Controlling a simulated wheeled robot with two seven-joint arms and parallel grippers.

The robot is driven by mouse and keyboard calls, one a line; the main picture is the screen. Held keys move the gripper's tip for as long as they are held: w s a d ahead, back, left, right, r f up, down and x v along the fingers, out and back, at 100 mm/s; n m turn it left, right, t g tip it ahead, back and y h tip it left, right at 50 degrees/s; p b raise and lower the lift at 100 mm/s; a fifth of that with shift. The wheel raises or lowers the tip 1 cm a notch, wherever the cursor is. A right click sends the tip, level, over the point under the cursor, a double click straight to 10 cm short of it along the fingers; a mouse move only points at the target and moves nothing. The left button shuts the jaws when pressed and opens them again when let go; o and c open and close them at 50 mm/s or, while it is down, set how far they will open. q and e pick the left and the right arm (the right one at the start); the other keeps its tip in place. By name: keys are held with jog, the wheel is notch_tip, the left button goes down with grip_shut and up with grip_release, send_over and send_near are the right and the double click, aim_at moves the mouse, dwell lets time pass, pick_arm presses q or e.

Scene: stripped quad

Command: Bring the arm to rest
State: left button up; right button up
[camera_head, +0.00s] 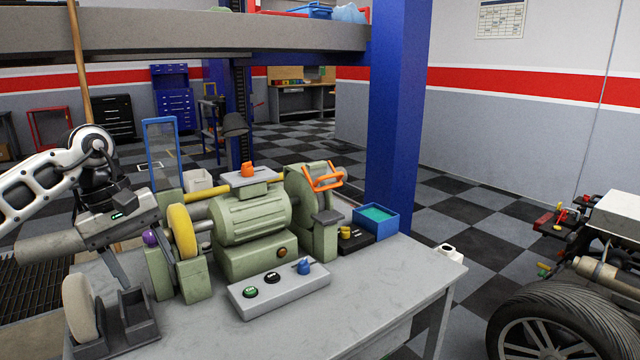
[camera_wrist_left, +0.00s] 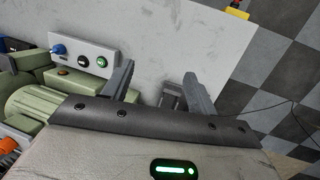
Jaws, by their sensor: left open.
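My left arm comes in from the left in the head view. Its gripper (camera_head: 128,268) is above the near left end of the grey bench (camera_head: 380,300), beside the green bench grinder (camera_head: 250,225). In the left wrist view the two fingers (camera_wrist_left: 158,78) are spread apart with nothing held between them. A dark grey holder (camera_head: 130,335) stands on the bench below the gripper, with a pale wheel (camera_head: 80,305) at its left. Part of a grey holder also shows between the fingers in the wrist view (camera_wrist_left: 172,92). My right gripper is not in view.
A control box (camera_head: 280,290) with buttons and a blue knob lies in front of the grinder. A yellow wheel (camera_head: 182,231) is close to my gripper's right. A teal-lined blue bin (camera_head: 376,221) stands at the bench's back right.

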pick_arm(q)
jog(key=s+d+f+n+t+h, duration=0.15)
jog(key=d+n+h, duration=0.35)
jog(key=d, duration=0.5)
jog(key=s+d+f+n+t+h, duration=0.1)
jog(key=s+d+f+n+h, duration=0.2)
jog(key=d+n+h, duration=0.45)
jog(key=s+d+f+n+t+h, duration=0.1)
jog(key=s+d+f+n+h, duration=0.2)
jog(key=d, duration=0.8)
jog(key=s+a+f+m+t+y, duration=0.2)
jog(key=s+a+f+m+y, duration=0.1)
jog(key=f+m, duration=0.5)
jog(key=s+a+f+m+t+y, duration=0.2)
jog(key=s+a+f+m+y, duration=0.2)
jog(key=s+f+m+y, duration=0.2)
jog(key=s+a+f+m+t+y, duration=0.2)
jog(key=s+a+f+m+y, duration=0.2)
jog(key=f+m, duration=0.6)
jog(key=shift+s+a+f+m+y, duration=0.15)
jog(key=shift+s+m+y, duration=0.55)
jog(key=shift+m+y, duration=0.55)
jog(key=shift+t, duration=0.25)
